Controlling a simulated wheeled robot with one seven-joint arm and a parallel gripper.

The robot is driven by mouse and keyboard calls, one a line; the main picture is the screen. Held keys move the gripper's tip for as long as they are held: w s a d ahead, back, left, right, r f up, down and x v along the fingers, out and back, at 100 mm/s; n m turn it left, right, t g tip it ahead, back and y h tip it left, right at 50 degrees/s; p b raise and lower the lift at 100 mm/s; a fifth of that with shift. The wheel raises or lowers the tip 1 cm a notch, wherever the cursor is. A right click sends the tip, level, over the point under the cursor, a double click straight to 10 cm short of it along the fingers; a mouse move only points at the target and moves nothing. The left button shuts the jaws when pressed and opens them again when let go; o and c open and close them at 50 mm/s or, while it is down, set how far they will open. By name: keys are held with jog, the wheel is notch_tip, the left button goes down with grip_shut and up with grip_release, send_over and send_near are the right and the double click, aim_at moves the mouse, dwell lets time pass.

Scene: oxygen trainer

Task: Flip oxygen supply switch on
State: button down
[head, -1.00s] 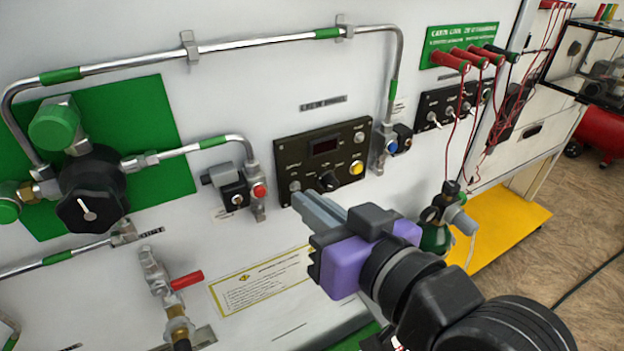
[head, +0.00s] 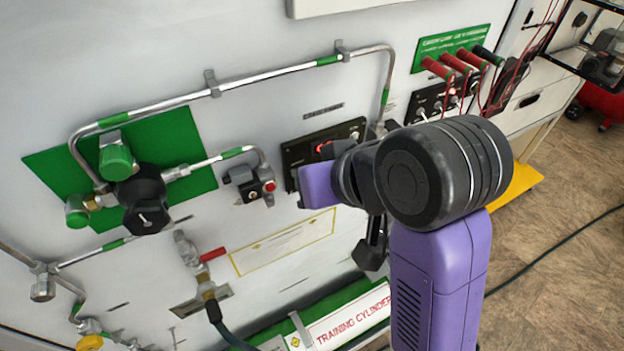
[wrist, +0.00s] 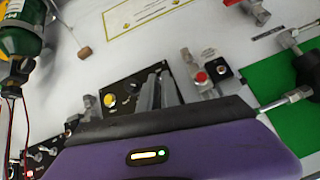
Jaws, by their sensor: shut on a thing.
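The black control panel (head: 300,152) is on the white wall, with a red display (head: 325,147); my arm hides much of it in the head view. In the wrist view the panel (wrist: 88,118) shows a yellow button (wrist: 108,100) left of my fingers. My gripper (wrist: 160,70) has its narrow grey fingers close together against the panel, over the end away from the yellow button, where a small silver switch sits. It is shut on what appears to be that switch, which the fingers hide. I cannot tell the switch's position.
A valve block with a red button (head: 269,186) is beside the panel. Farther left are a green backing plate (head: 190,130) with a black regulator knob (head: 142,200), and a red-handled valve (head: 212,254) below. A green bottle (wrist: 22,30) hangs near my gripper.

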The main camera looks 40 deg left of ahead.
jog(key=shift+a+r+h, duration=0.1)
jog(key=shift+h, duration=0.2)
dwell(0.4)
jog(key=c, duration=1.6)
grip_release()
jog(key=shift+r, duration=0.1)
jog(key=shift+v, duration=3.8)
jog(key=shift+w, duration=0.2)
